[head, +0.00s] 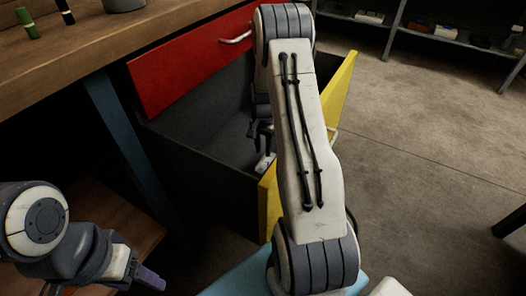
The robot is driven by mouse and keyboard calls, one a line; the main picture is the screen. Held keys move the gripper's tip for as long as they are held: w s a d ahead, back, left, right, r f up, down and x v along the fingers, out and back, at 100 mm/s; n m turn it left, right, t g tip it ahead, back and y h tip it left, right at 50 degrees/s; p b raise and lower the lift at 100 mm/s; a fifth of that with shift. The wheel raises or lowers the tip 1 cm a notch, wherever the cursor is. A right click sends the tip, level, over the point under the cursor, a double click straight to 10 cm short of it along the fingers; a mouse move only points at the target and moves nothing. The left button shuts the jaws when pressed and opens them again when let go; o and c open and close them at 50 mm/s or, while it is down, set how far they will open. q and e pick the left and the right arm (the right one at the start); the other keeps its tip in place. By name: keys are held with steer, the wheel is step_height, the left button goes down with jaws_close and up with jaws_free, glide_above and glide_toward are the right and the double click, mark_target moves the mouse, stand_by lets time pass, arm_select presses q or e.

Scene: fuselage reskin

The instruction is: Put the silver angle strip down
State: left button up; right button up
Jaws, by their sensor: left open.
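I cannot make out a silver angle strip in the head view. My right arm reaches over an open drawer with a yellow front (268,203). My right gripper (261,138) is down inside that drawer, dark and partly hidden behind my own arm link. Its jaws cannot be read. A small white thing (264,163) shows just below it in the drawer, too small to name. My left gripper (146,279) is at the lower left, outside the drawer and low beside the bench. It is open, and I see nothing held in it.
A red drawer front (188,62) with a pale handle stands behind the open drawer. A wooden bench top (95,58) is at upper left, with a green cylinder (27,23) on it and a blue leg (130,135) below. Shelves (440,37) stand at the back right. The floor at right is mostly clear.

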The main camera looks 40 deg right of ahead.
step_height(320, 180, up, 9)
steer(key=p, duration=0.3)
steer(key=shift+p, duration=0.3)
steer(key=shift+f, duration=0.1)
